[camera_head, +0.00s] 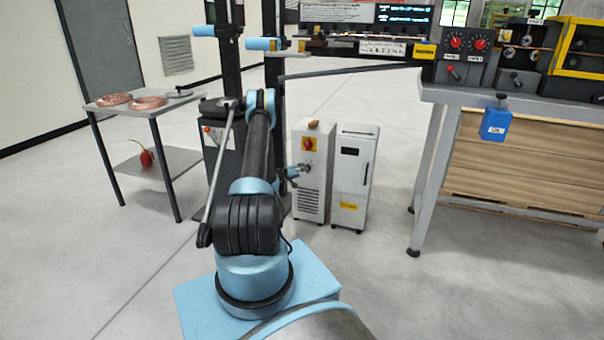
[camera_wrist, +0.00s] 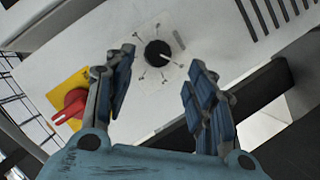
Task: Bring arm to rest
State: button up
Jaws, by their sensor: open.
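My arm reaches forward from its light blue base in the head view, and my gripper (camera_head: 296,171) is at the left side of a white cabinet (camera_head: 312,196). In the wrist view my gripper (camera_wrist: 160,100) is open, its two blue-padded fingers apart with nothing between them. A black rotary knob (camera_wrist: 158,54) on the white panel shows beyond the gap between the fingers. A red switch on a yellow plate (camera_wrist: 74,96) is left of the fingers, and it also shows in the head view (camera_head: 309,144).
A second white cabinet (camera_head: 352,180) stands to the right. A side table (camera_head: 150,107) with copper coils (camera_head: 148,102) is at the left. A workbench (camera_head: 520,98) with machine controls is at the right. Dark upright posts stand behind my arm. The floor between is clear.

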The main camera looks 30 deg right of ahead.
jog(key=shift+s+a+r, duration=0.2)
jog(key=shift+s+a, duration=0.1)
jog(key=shift+a, duration=0.35)
jog(key=a+r+y, duration=0.1)
jog(key=a+r, duration=0.4)
jog(key=r, duration=0.5)
jog(key=a+r+y, duration=0.2)
jog(key=a+r, duration=0.4)
jog(key=r, duration=0.4)
jog(key=s+a+r+g+y, duration=0.1)
jog(key=s+a+r+y, duration=0.2)
jog(key=s+a+r, duration=1)
jog(key=s+a+r+n+g+y, duration=0.1)
jog(key=s+a+r+y, duration=0.1)
jog(key=s+a, duration=0.6)
jog(key=s+a+r+n+y, duration=0.1)
jog(key=s+a+r, duration=0.2)
jog(key=s+a, duration=0.5)
jog(key=s+a+f+y, duration=0.1)
jog(key=s+a, duration=0.3)
jog(key=s, duration=0.4)
jog(key=s+a+f+n+g+y, duration=0.1)
jog(key=s+a+f, duration=0.3)
jog(key=s, duration=0.4)
jog(key=s+a+f+y, duration=0.2)
jog(key=s+a, duration=0.3)
jog(key=s, duration=0.3)
jog(key=shift+a+f+n+g+y, duration=0.2)
jog(key=shift+f+n+g+y, duration=0.1)
jog(key=shift+f+n+g, duration=0.15)
